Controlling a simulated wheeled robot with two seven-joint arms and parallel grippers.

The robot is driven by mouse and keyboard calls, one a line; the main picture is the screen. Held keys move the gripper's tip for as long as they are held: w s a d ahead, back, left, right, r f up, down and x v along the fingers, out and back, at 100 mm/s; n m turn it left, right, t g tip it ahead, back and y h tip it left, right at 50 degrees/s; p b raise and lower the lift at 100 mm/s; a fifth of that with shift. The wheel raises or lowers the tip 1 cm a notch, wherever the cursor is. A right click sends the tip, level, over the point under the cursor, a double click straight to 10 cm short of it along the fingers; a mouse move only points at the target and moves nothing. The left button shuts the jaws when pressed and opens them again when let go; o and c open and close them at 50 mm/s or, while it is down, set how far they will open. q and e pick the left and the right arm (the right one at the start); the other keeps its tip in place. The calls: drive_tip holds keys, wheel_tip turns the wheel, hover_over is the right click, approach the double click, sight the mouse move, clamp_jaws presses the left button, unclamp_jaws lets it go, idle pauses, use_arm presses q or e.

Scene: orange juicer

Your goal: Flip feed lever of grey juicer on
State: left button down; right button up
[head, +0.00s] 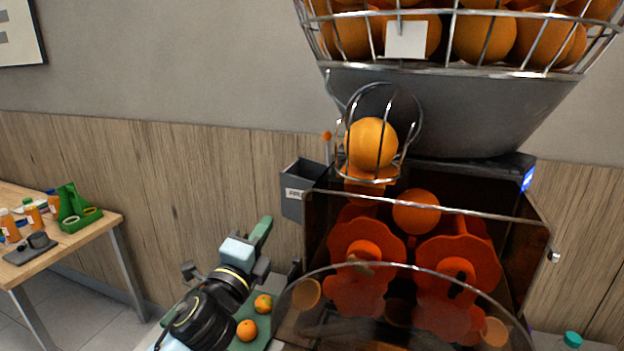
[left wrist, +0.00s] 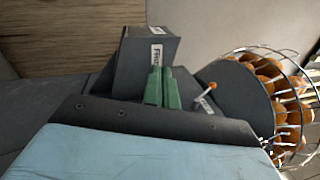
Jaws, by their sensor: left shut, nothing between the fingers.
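The grey juicer (head: 425,172) stands at the right of the head view. A thin lever with an orange tip (head: 327,136) rises at its upper left, just behind a grey labelled box (head: 300,190). In the left wrist view the orange-tipped lever (left wrist: 211,87) shows right of my fingers, near a small white label. My left gripper (head: 265,227) is shut and empty, below and left of the box and apart from the lever. Its green fingers also show side by side in the left wrist view (left wrist: 162,86), in front of the labelled box (left wrist: 147,62). My right gripper is out of view.
A wire basket of oranges (head: 460,72) sits on top of the juicer. One orange (head: 371,143) rests in the wire feed loop. A clear curved cover is in front of the orange rotors (head: 365,250). A wooden table (head: 95,232) with bottles stands at the left.

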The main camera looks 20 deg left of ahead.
use_arm(q)
drive_tip(key=w+d+r+m+g+h, duration=0.25)
drive_tip(key=r+m+h, duration=0.55)
drive_tip(key=m, duration=0.7)
drive_tip(key=w+d+r+m+g+h, duration=0.25)
drive_tip(key=r+m+h, duration=0.5)
drive_tip(key=m, duration=0.65)
drive_tip(key=w+a+r+m+g+y, duration=0.1)
drive_tip(key=a+m+g+y, duration=0.4)
drive_tip(key=m, duration=0.6)
drive_tip(key=a, duration=0.2)
drive_tip(key=shift+w+a+r+m, duration=0.2)
drive_tip(key=shift+a+r+m, duration=0.05)
drive_tip(key=shift+a+m, duration=0.05)
drive_tip(key=w+d+f+p, duration=0.1)
drive_tip(key=w+d+p, duration=0.2)
drive_tip(key=d, duration=0.6)
drive_tip(key=shift+p, duration=0.8)
